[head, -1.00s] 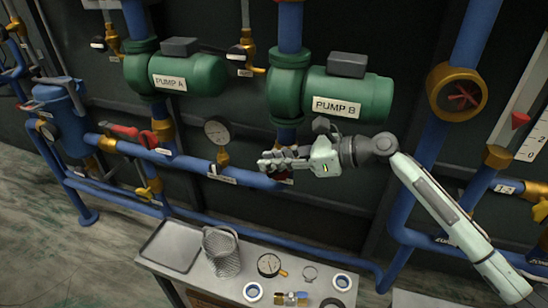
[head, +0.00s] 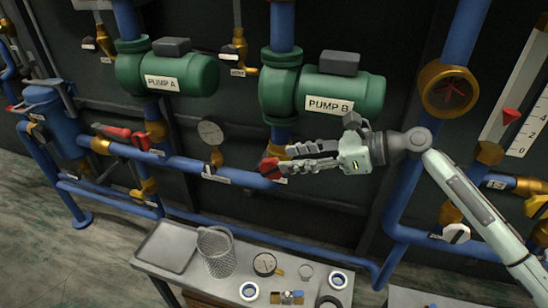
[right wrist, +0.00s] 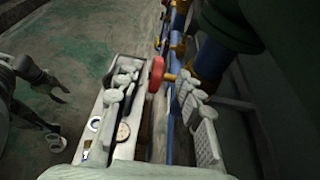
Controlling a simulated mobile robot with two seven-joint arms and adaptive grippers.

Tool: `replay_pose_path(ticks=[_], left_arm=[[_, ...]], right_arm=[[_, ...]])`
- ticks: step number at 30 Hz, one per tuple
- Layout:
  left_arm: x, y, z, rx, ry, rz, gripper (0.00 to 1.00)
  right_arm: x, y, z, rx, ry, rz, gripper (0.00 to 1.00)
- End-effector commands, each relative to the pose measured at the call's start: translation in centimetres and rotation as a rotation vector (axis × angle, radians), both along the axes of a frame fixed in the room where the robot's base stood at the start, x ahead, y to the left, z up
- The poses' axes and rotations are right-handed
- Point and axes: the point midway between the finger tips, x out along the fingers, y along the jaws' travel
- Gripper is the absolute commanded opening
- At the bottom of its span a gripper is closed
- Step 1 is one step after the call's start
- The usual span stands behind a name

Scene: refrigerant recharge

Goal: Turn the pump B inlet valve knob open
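The pump B inlet valve knob (head: 270,168) is red and sits on the blue pipe below the green pump B (head: 343,92). It also shows in the right wrist view (right wrist: 157,74). My right gripper (head: 288,160) is just right of the knob, its fingers pointing at it. In the right wrist view its fingers (right wrist: 158,95) are apart, with the knob ahead in the gap between them; I cannot tell if they touch it. My left gripper (right wrist: 54,108) shows dark at the left of that view, fingers apart and empty. It is outside the head view.
Pump A (head: 180,73) stands left, with a red-handled valve (head: 112,131) below it. A pressure gauge (head: 210,132) rises from the pipe left of the knob. A metal bench (head: 150,262) below holds a mesh basket (head: 216,252), a gauge and small fittings.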

Motion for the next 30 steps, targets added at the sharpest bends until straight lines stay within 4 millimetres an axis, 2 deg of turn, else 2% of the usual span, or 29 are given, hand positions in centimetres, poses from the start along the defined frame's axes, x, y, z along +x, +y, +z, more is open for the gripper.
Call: replay_pose_path(ticks=[1,6,12,18,27,30], left_arm=[[0.0,0.0,0.0,0.000,0.000,0.000,0.40],[0.0,0.0,0.0,0.000,0.000,0.000,0.40],[0.0,0.0,0.0,0.000,0.000,0.001,0.40],[0.0,0.0,0.0,0.000,0.000,0.001,0.40],[0.0,0.0,0.0,0.000,-0.001,0.001,0.40],[0.8,0.0,0.2,0.000,-0.014,-0.002,0.40]], right_arm=[[-0.5,-1.4,-0.3,-0.005,0.005,-0.001,0.37],[-1.8,-5.3,-0.3,-0.004,0.004,-0.001,0.37],[-2.8,-8.4,-0.2,-0.003,0.003,0.000,0.37],[-3.2,-9.7,-0.1,-0.002,0.001,0.002,0.37],[-3.2,-9.7,-0.1,-0.001,0.000,0.002,0.37],[-3.0,-9.8,-0.3,-0.015,-0.033,0.007,0.37]])
